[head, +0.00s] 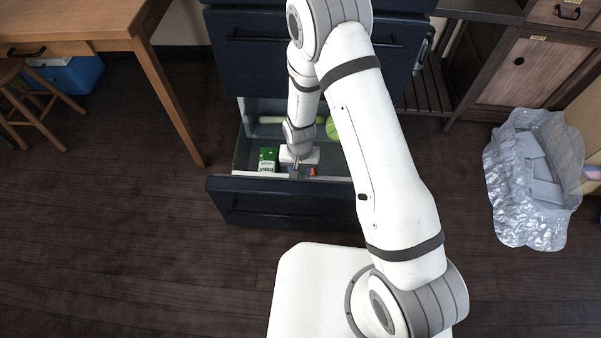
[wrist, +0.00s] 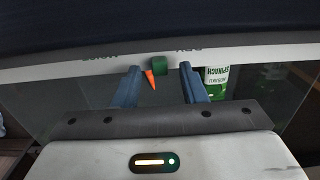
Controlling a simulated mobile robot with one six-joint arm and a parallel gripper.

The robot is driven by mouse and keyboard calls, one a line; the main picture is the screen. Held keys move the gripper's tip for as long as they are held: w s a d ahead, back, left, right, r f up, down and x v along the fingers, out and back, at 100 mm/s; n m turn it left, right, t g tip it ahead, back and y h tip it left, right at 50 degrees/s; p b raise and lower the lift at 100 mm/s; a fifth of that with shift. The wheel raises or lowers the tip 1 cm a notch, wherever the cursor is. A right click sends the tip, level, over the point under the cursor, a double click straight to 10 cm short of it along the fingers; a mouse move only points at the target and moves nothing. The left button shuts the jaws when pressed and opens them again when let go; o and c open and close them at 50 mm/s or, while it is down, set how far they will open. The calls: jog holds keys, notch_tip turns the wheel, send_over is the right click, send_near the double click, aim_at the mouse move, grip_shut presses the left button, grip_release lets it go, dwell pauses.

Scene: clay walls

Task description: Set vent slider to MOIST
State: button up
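The vent slider's green knob (wrist: 159,65) shows at the white strip (wrist: 225,53) along the drawer's edge in the wrist view. The knob lies between the two marks, nearer the right one. My gripper (wrist: 159,70) is open, its two blue fingers apart on either side of the knob in the picture; I see no contact. An orange pointed piece (wrist: 151,80) is beside the knob. In the head view my gripper (head: 297,172) is at the open drawer's front.
The open dark blue drawer (head: 285,208) holds a green spinach carton (head: 268,158), also in the wrist view (wrist: 216,82), and a round green thing (head: 332,128) partly hidden by my arm. A wooden table (head: 155,75) stands left. A silvery crumpled bag (head: 535,180) lies right.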

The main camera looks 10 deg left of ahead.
jog(key=shift+f, duration=0.6)
grip_shut()
